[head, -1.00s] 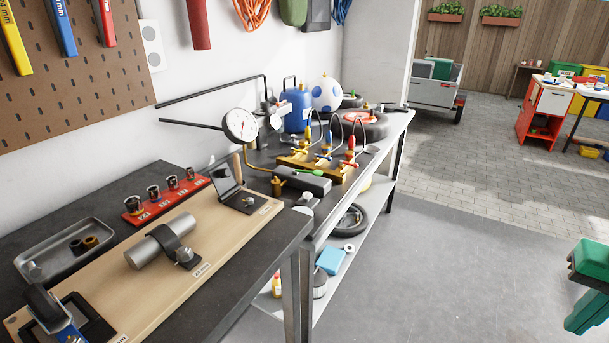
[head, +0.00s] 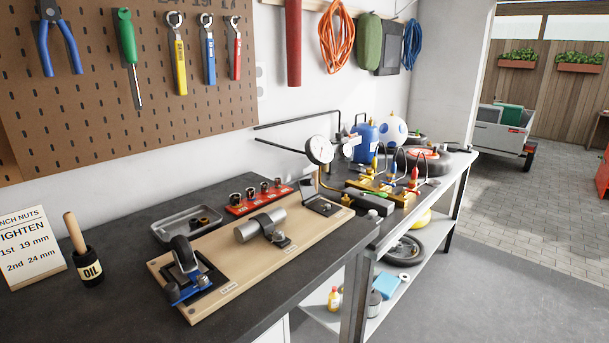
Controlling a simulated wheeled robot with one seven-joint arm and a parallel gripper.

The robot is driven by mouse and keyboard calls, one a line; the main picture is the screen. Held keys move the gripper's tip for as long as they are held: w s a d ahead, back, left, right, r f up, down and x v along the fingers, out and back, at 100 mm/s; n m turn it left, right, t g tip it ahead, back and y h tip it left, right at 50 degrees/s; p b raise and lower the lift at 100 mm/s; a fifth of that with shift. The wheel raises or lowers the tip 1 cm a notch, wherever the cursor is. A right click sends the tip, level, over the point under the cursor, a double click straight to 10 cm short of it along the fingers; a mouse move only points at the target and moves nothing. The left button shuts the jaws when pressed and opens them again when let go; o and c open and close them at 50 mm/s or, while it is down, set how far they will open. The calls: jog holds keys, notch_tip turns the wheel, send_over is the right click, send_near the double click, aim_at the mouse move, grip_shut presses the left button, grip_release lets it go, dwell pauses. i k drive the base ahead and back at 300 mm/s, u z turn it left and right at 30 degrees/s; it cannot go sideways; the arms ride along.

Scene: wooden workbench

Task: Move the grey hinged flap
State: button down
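What looks like the grey hinged flap (head: 308,190) stands tilted up at the far right end of a wooden board (head: 262,258) on the dark workbench. It rises from a small dark base plate (head: 325,207) fixed to the board. The flap is small in the head view, so its exact angle is hard to tell. My gripper is not in view.
On the board are a clamped metal cylinder (head: 261,225) and a blue-and-black fixture (head: 186,275). Behind it are a metal tray (head: 173,231) and a red socket rack (head: 259,196). A pressure gauge (head: 319,150) stands beyond the flap. The front bench top is clear.

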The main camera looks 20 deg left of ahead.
aim_at(307, 190)
jog(key=i, duration=1.55)
jog(key=u, duration=0.6)
